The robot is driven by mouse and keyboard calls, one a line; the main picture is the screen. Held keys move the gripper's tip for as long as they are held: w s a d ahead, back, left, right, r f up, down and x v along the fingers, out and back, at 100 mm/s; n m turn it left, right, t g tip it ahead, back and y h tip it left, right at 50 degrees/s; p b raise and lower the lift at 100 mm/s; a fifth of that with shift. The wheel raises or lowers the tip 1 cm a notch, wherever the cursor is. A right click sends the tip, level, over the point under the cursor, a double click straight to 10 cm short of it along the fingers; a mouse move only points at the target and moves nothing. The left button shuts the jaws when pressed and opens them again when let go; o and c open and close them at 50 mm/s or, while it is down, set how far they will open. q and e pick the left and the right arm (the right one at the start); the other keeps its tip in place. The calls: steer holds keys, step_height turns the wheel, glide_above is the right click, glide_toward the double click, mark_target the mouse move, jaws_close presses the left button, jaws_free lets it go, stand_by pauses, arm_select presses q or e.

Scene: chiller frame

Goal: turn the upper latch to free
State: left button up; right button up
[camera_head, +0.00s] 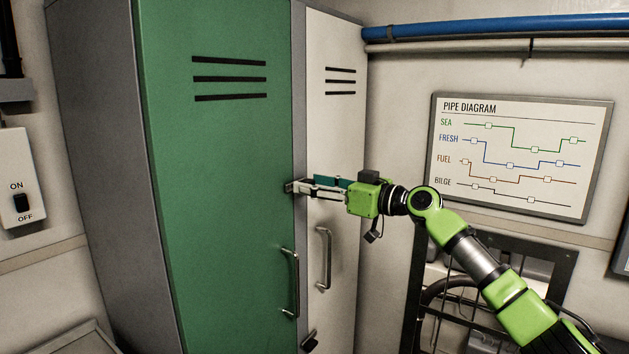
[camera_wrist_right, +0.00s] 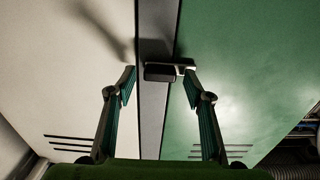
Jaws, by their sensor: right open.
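The upper latch (camera_wrist_right: 160,72) is a small dark block on the grey strip between the green door (camera_head: 220,200) and the white door (camera_head: 335,130). In the right wrist view, a short part of it reaches right toward the green door. My right gripper (camera_wrist_right: 161,77) is open, with one fingertip on each side of the latch; I cannot tell whether they touch it. In the head view, my right gripper (camera_head: 303,189) reaches in from the right across the white door and largely hides the latch. My left gripper is not in view.
Handles stand out on the green door (camera_head: 290,283) and white door (camera_head: 325,258) below my gripper. A lower dark latch (camera_head: 309,342) sits near the bottom edge. A blue pipe (camera_head: 500,29) and a pipe diagram board (camera_head: 515,155) are on the right wall.

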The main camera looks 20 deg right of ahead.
steer(key=c, duration=1.1)
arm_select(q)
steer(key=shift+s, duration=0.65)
